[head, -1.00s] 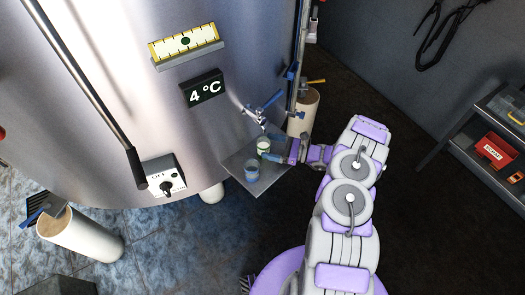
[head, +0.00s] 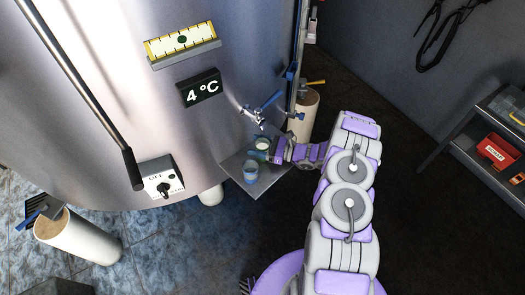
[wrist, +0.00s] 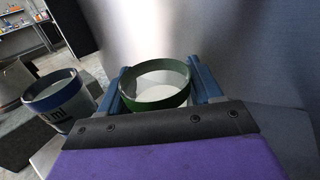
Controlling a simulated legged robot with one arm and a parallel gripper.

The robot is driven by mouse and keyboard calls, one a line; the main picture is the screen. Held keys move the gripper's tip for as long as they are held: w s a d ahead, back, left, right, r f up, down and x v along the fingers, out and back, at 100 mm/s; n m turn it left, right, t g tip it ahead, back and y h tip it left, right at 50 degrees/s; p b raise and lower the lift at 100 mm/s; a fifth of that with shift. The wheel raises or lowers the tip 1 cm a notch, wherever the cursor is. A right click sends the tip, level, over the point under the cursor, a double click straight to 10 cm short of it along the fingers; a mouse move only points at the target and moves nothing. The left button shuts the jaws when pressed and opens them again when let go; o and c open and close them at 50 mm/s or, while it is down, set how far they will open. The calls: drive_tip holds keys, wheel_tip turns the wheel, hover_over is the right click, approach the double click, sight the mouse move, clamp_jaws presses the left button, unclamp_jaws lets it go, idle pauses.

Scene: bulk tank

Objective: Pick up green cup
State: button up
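The green cup (wrist: 157,88) stands between the two blue fingers of my gripper (wrist: 158,84) in the wrist view. Its rim is green and its inside is pale. One finger is on each side, very close to the cup wall. I cannot tell whether they press on it. In the head view the green cup (head: 262,142) is on the grey tray under the tap, and my gripper (head: 263,150) reaches it from the right. A finger hides its lower part.
A blue-rimmed cup (head: 251,173) stands on the same tray (head: 262,188), close to the green cup. It also shows left of my gripper in the wrist view (wrist: 56,98). The tap (head: 258,112) hangs just above. The steel tank wall (head: 120,95) is behind.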

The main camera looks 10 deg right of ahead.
drive_tip(key=c, duration=0.8)
drive_tip(key=shift+r, duration=0.15)
